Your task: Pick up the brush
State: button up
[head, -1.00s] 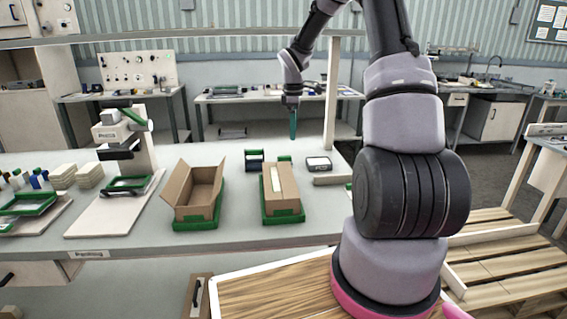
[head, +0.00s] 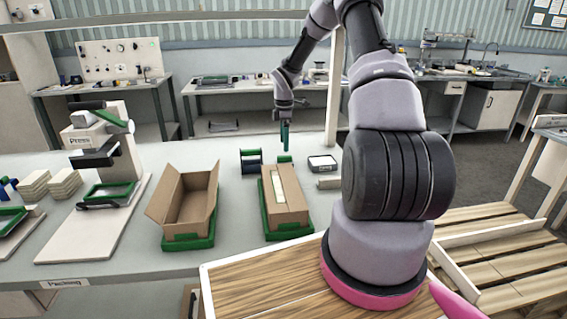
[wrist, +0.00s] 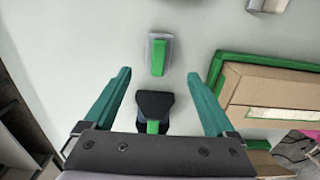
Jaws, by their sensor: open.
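What seems to be the brush is a small green piece on a wider grey base (wrist: 158,57), lying on the grey bench. In the head view its green top (head: 285,159) shows behind the closed carton, just under my gripper (head: 285,146). In the wrist view my gripper (wrist: 158,73) is open and empty, its teal fingers to either side of the brush's line. The brush lies between and slightly past the fingertips. The remaining height above it is hard to judge.
A dark flared item (wrist: 153,105) with green sits close by, partly hidden by my gripper; it looks like the dark stand (head: 250,162). A closed carton (head: 290,197) on a green tray stands in front, an open carton (head: 190,204) to its left, a pale-faced device (head: 322,163) to the right.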

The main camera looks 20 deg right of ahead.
aim_at(285, 156)
notch_tip(285, 156, down, 9)
jog(key=shift+w+d+r, duration=0.1)
jog(key=shift+d+r, duration=0.05)
grip_shut()
notch_tip(285, 156, up, 10)
jog(key=shift+r, duration=0.1)
jog(key=c, duration=0.7)
grip_release()
jog(key=c, duration=0.6)
